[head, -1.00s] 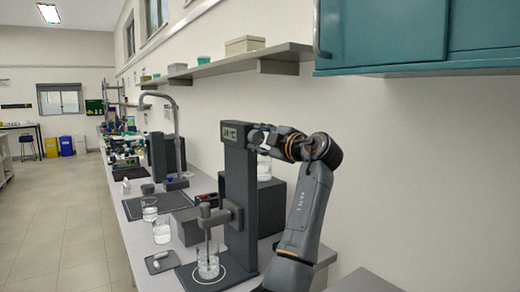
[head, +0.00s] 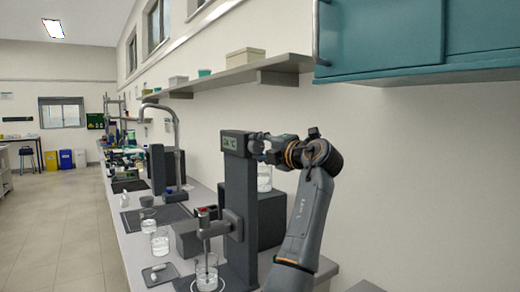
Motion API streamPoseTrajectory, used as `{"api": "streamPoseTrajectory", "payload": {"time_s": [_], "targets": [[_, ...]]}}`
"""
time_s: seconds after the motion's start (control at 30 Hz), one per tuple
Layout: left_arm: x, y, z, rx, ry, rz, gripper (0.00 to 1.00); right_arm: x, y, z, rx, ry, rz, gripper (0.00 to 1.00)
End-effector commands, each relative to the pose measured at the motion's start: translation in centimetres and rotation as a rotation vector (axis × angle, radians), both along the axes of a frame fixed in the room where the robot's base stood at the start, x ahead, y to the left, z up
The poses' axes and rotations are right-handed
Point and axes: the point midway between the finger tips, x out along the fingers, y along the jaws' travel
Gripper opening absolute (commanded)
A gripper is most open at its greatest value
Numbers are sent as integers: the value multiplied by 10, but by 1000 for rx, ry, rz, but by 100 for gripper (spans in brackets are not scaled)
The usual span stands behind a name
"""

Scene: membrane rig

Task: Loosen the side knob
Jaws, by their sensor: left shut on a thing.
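The rig is a dark upright column (head: 240,205) on the bench, with a small lit display (head: 234,143) near its top. My left gripper (head: 257,145) is at the right side of the column top, level with the display. It is shut on the side knob there. The knob itself is mostly hidden by the fingers. A horizontal arm (head: 216,228) on the column carries a thin rod down into a glass beaker (head: 206,272) on the rig's base. My right gripper is not in view.
A dark box (head: 271,205) with a beaker of clear liquid (head: 264,178) on it stands right behind the column. More beakers (head: 160,242) and a small tray (head: 160,273) lie to the left. A shelf (head: 230,77) and teal cabinet (head: 420,35) hang above.

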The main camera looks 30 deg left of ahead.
Motion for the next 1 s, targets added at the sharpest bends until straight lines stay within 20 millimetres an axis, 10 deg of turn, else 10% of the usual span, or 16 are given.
{"api": "streamPoseTrajectory", "payload": {"time_s": [0.4,0.43,0.53,1.0], "targets": [[0,0,-1,-5,-7,1,7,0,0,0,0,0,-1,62],[0,0,-1,-5,-7,1,43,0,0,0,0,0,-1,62],[0,0,-1,-5,-7,1,62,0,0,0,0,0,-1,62],[-5,-14,0,-1,-7,-2,62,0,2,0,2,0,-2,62]]}}
